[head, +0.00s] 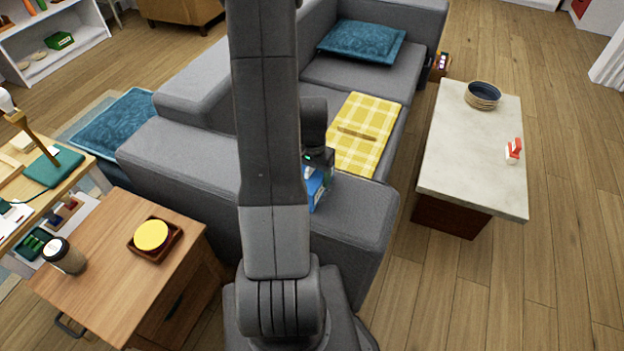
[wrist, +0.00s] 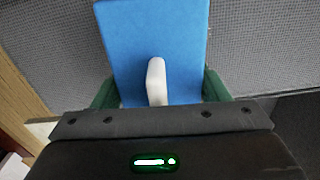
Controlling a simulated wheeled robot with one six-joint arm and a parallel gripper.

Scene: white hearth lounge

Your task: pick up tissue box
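The tissue box (wrist: 125,40) is blue with a white tissue (wrist: 157,80) sticking out. It fills the upper middle of the wrist view. The green fingers of my gripper (wrist: 160,88) stand one on each side of it, with no gap showing, so the gripper looks shut on it. In the head view the tissue box (head: 317,188) shows partly, at the sofa's near armrest. My gripper (head: 318,172) is at its top, and my arm hides much of this area. I cannot tell whether the box rests on the sofa or is raised.
The grey sofa (head: 345,235) surrounds the box area, with a yellow checked blanket (head: 375,120) on its seat. A coffee table (head: 465,150) stands right. A wooden cabinet (head: 105,275) with a cup (head: 64,257) and tray (head: 172,250) stands left. The floor at right is clear.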

